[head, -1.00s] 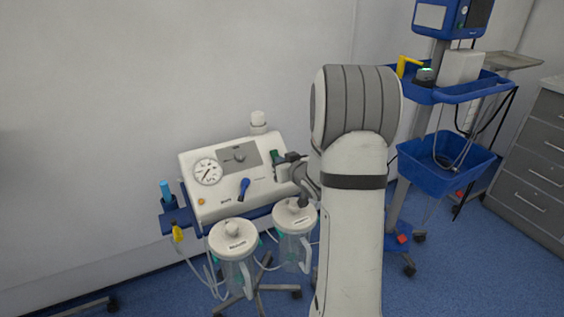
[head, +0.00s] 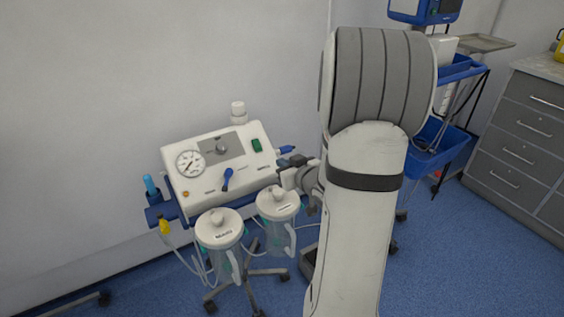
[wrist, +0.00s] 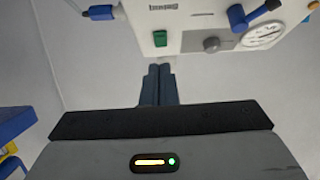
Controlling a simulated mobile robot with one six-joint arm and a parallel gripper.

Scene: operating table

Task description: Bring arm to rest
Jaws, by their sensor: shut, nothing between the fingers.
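My arm stands in the right half of the head view, its upper link large and close to the camera. My gripper (head: 293,162) is partly hidden behind the arm, just right of the white suction unit (head: 196,196). In the wrist view its two dark fingers (wrist: 159,84) lie side by side, shut and empty. The unit's front with a green switch (wrist: 160,38) shows beyond the fingertips. The switch also shows clear of the gripper in the head view (head: 257,145).
Two lidded jars (head: 221,230) (head: 278,203) hang below the unit, close to my arm. A blue equipment trolley (head: 437,148) stands behind my arm at right. Grey drawers (head: 520,140) stand at far right. A wall is behind the unit.

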